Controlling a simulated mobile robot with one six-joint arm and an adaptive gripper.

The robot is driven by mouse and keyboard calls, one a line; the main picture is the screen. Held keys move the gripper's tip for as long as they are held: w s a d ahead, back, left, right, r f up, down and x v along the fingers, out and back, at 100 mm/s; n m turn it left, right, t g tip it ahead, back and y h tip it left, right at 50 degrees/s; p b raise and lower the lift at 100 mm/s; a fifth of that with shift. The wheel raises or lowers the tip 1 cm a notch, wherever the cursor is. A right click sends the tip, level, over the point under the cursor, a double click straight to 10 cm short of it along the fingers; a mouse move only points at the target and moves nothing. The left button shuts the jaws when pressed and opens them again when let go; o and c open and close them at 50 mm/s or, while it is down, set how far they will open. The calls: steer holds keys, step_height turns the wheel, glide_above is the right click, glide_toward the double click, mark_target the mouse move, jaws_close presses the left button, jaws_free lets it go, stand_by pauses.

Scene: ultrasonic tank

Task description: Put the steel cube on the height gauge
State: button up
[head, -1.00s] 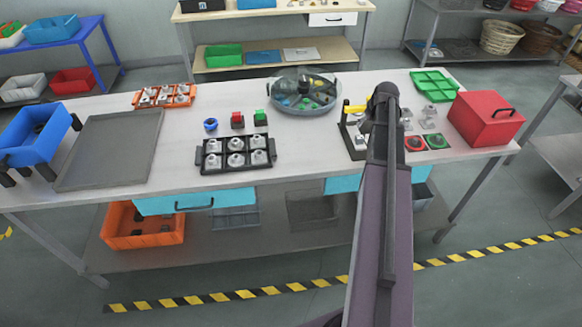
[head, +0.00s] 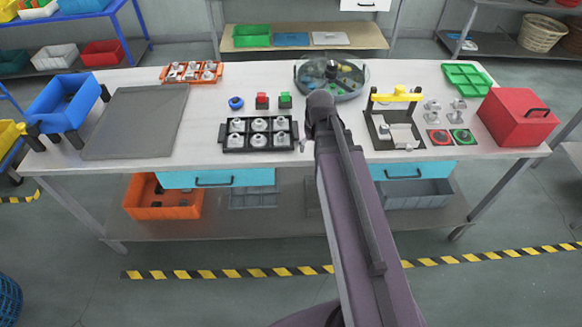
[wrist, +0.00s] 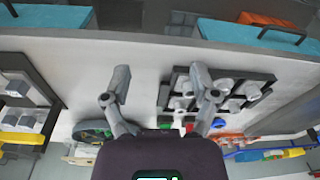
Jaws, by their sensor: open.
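The height gauge (head: 397,93), as I take it, is a black stand with a yellow bar on top, at the right half of the table in the head view. Pale grey blocks (head: 401,136) sit on its base; I cannot tell if one is the steel cube. The wrist view shows this stand's yellow bar (wrist: 22,138) and grey blocks (wrist: 14,88) at the left edge. My gripper (wrist: 160,72) is open and empty above bare table, between that stand and the black rack.
A black rack (head: 226,147) of metal knobbed pieces stands left of my arm. A round grey tub (head: 357,88) is behind. Red (head: 438,137) and green (head: 461,136) pads, a green tray (head: 468,78) and a red box (head: 518,116) lie right. A grey mat (head: 135,120) is left.

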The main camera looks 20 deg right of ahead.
steer(key=s+a+g, duration=0.1)
steer(key=s+a, duration=0.5)
steer(key=a, duration=0.2)
steer(key=shift+s+a+n, duration=0.15)
steer(key=shift+a+n, duration=0.15)
steer(key=shift+a, duration=0.1)
